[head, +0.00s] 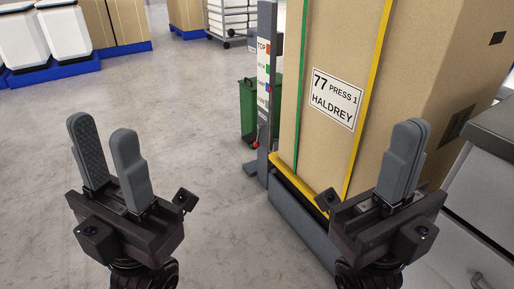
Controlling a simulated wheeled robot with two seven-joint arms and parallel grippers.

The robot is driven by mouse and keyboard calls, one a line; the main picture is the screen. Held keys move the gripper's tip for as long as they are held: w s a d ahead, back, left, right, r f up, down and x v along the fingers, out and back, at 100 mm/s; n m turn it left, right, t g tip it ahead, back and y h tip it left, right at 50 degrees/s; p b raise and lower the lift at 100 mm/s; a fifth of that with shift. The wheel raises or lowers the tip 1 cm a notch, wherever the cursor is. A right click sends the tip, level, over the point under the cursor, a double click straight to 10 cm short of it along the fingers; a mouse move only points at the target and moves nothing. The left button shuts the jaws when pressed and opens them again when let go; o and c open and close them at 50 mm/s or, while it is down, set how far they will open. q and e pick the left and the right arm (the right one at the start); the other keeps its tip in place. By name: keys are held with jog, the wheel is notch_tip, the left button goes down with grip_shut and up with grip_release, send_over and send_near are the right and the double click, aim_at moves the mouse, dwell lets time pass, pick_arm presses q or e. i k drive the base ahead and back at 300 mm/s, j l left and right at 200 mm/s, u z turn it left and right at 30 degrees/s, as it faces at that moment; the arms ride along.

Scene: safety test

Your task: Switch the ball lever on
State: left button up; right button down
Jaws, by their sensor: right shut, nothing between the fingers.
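A grey upright post (264,20) stands near the middle of the head view, with a white label strip and coloured marks on its face. My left gripper (106,133) is at the lower left, open and empty, well apart from the post. My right gripper (408,138) is at the right, its fingers together with nothing between them, in front of the large carton.
A large cardboard carton (325,40) with green and yellow straps stands right of the post on a grey and yellow base (300,222). A green bin (246,112) is behind the post. A grey cabinet (485,190) is at the right. The floor at left is clear.

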aim_at(256, 143)
jog(key=i+j+z, duration=0.1)
jog(key=i+j, duration=0.3)
jog(key=i, duration=0.25)
jog(key=i+j+z, duration=0.1)
jog(key=i+j, duration=0.4)
jog(key=i, duration=0.15)
jog(key=i+j, duration=0.5)
jog(key=i, duration=0.15)
jog(key=z, duration=0.05)
